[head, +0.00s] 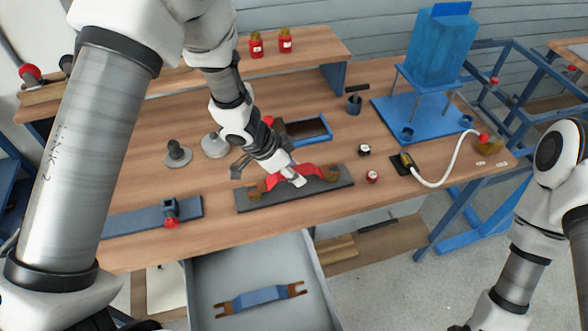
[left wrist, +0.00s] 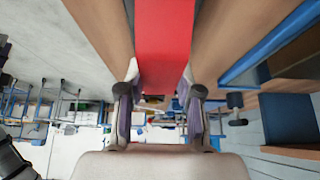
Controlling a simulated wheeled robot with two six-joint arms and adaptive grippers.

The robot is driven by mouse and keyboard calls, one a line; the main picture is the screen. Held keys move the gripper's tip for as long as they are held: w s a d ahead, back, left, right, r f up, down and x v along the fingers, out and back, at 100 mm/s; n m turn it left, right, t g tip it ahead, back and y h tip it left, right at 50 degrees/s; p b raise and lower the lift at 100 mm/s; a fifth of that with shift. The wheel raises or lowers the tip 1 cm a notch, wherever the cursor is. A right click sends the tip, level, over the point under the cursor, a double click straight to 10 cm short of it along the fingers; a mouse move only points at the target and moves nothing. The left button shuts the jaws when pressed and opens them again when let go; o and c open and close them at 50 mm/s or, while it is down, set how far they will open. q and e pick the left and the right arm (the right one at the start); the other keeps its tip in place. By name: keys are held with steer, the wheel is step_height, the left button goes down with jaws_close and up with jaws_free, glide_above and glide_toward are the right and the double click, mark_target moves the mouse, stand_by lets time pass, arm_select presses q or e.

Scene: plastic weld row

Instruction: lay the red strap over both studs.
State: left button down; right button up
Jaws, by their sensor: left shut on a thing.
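The red strap (head: 308,170) lies lengthwise over the dark grey base plate (head: 247,203) near the table's front edge. My left gripper (head: 294,178) comes down from above and is shut on the middle of the red strap. In the left wrist view the red strap (left wrist: 165,45) runs between the two fingers. The studs are not clearly made out. My right gripper is outside the head view.
An open grey drawer (head: 315,275) below the table's front holds a blue strap (head: 262,298). A blue-grey fixture (head: 130,222) lies left of the plate. A blue-framed tray (head: 305,130) sits behind it. A white cable (head: 450,165) curves at the right.

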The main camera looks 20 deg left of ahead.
arm_select(q)
steer(key=shift+f, duration=0.1)
stand_by(0.5)
steer(key=shift+f, duration=0.5)
steer(key=shift+p, duration=0.3)
steer(key=shift+f, duration=0.4)
stand_by(0.9)
steer(key=shift+c, duration=1.4)
jaws_free()
